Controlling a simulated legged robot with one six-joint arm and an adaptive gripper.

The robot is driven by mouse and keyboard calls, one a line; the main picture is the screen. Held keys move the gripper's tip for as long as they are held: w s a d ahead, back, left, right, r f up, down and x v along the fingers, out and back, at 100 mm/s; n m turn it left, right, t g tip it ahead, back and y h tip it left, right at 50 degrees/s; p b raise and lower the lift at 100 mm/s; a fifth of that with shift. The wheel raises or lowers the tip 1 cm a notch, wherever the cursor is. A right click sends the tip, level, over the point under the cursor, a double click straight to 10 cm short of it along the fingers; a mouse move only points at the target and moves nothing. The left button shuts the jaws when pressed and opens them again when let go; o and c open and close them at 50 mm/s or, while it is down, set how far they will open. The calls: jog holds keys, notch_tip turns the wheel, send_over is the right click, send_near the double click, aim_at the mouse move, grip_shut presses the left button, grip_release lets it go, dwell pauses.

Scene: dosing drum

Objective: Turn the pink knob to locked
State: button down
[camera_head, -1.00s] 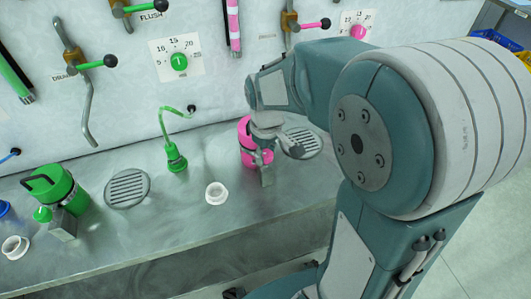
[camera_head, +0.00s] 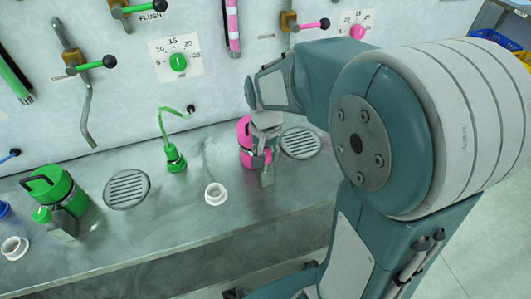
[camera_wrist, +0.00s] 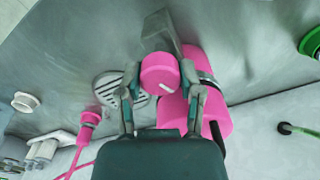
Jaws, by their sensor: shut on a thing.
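The pink knob (camera_wrist: 160,73) is a round cap with a short white mark on its face, slanted in the wrist view. It sits at the side of a pink canister (camera_wrist: 213,112), by a grey metal spout (camera_wrist: 161,30). My gripper (camera_wrist: 160,80) has one finger on each side of the knob and is shut on it. In the head view my gripper (camera_head: 265,130) reaches down in front of the pink canister (camera_head: 243,140) and hides part of it. I cannot read any locked marking.
A round drain grate (camera_head: 301,143) lies beside the pink canister on the metal bench. A white cup-like ring (camera_head: 215,194) stands in front. A green canister (camera_head: 50,188) stands at left. The wall carries a pink dial knob (camera_head: 358,31) and levers.

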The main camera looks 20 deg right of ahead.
aim_at(264, 153)
jog(key=shift+s+f+m, duration=0.1)
jog(key=shift+m, duration=1.8)
jog(key=shift+c, duration=1.3)
grip_release()
jog(key=shift+a, duration=0.1)
jog(key=shift+r, duration=0.55)
notch_tip(264, 153, up, 11)
